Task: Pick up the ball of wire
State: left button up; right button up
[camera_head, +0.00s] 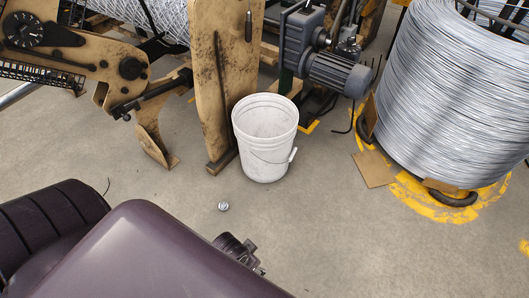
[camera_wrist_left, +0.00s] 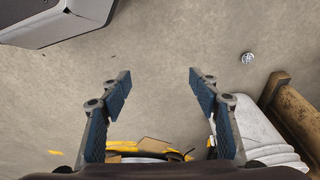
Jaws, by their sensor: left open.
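The ball of wire (camera_head: 223,206) is a small silvery ball on the concrete floor, in front of the white bucket in the head view. It also shows in the left wrist view (camera_wrist_left: 248,58), at the upper right. My left gripper (camera_wrist_left: 160,82) is open and empty, its two blue-padded fingers spread wide. The ball lies outside the fingers, beyond the right one in that view. In the head view, only a dark part of my left gripper (camera_head: 240,252) shows past my purple arm, below and right of the ball. My right gripper is not seen.
A white bucket (camera_head: 265,138) stands behind the ball, next to a worn yellow machine frame (camera_head: 222,80). A large wire coil (camera_head: 448,95) stands at the right on a yellow floor ring, with a cardboard piece (camera_head: 373,169) beside it. The floor around the ball is clear.

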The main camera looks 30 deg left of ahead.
aim_at(223, 206)
jog(key=u, duration=1.55)
